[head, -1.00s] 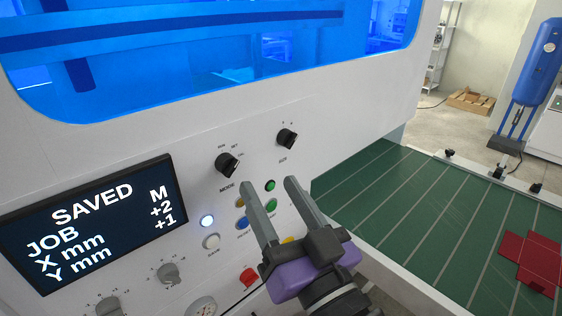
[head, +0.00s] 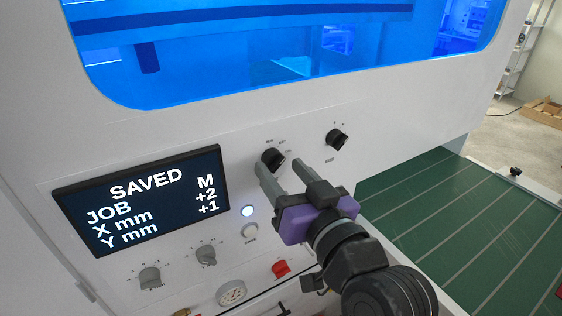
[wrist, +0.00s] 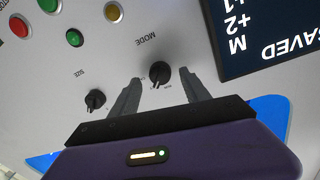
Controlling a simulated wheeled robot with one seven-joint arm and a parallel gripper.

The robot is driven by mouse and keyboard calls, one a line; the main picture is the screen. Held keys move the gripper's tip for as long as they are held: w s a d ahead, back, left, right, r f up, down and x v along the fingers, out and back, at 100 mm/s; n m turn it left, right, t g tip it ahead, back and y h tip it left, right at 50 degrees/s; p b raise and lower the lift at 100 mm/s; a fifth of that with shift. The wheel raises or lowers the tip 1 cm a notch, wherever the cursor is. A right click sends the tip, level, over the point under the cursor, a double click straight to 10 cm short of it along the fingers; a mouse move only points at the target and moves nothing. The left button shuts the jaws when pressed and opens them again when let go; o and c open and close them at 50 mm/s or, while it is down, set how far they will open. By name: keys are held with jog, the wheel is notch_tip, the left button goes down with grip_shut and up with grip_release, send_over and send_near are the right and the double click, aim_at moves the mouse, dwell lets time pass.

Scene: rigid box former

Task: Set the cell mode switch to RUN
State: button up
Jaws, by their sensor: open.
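The mode switch (head: 272,158) is a black rotary knob on the white panel, right of the screen; its small position labels are too blurred to read. In the wrist view the knob (wrist: 159,73), with "MODE" printed beside it, sits between my two fingers. My gripper (head: 282,169) is open and empty, its fingertips just below the knob in the head view. In the wrist view my gripper (wrist: 158,84) has a finger on either side of the knob, with gaps. I cannot tell how far the fingertips are from the panel.
A second black knob (head: 337,139), marked SIZE in the wrist view (wrist: 95,99), is close by. The screen (head: 143,205) reads SAVED, JOB M, X +2, Y +1. Red, green and yellow buttons (wrist: 73,39) are near. A green conveyor bed (head: 440,225) lies right.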

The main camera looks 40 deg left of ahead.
jog(key=shift+x, duration=0.85)
grip_shut()
